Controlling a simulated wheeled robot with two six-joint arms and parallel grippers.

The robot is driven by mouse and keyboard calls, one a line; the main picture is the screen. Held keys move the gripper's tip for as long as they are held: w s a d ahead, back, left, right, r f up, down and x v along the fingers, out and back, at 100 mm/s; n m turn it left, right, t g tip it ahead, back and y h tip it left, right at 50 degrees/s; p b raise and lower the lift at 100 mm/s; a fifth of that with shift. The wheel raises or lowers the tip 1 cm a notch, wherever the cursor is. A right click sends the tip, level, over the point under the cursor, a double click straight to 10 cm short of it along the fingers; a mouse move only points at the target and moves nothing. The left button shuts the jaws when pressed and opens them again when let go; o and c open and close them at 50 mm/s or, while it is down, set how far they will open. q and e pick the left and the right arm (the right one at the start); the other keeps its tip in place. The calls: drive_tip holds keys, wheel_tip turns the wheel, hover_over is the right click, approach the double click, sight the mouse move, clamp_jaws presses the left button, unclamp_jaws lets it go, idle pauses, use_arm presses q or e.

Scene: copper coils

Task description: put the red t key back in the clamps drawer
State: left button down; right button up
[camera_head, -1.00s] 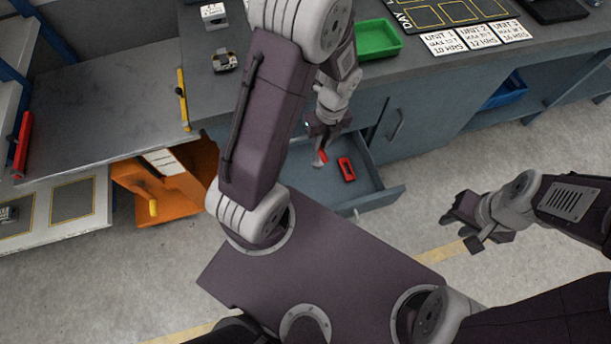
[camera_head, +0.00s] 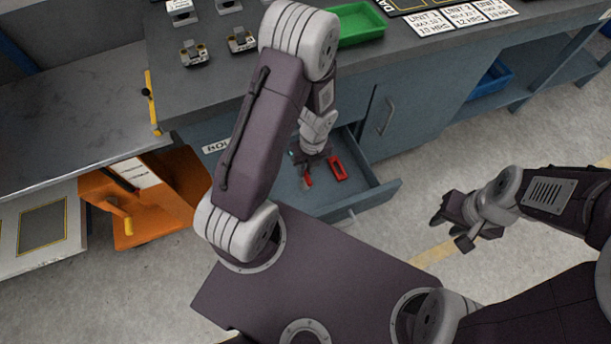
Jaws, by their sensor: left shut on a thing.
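The open grey-blue drawer (camera_head: 384,193) juts from the bench cabinet in the middle of the view. My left gripper (camera_head: 308,171) points down over the drawer, shut on a small red piece, which I take to be the red t key (camera_head: 308,181). Only its red end shows; the fingers hide the rest, and I cannot tell if it touches the drawer floor. A red block-like thing with a dark opening (camera_head: 338,168) lies in the drawer just right of this gripper. My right gripper (camera_head: 450,231) looks open and empty, over the floor at the right.
A green tray (camera_head: 358,26) and several metal clamp-like parts (camera_head: 241,41) stand on the bench top. A blue bin (camera_head: 490,82) sits on a lower shelf at the right.

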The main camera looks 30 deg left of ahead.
use_arm(q)
wheel_tip(320, 180, down, 4)
drive_tip(key=b, duration=0.2)
drive_tip(key=shift+b, duration=0.3)
drive_tip(key=shift+r, duration=0.15)
drive_tip(key=c, duration=1.4)
unclamp_jaws()
drive_tip(key=shift+o, duration=0.2)
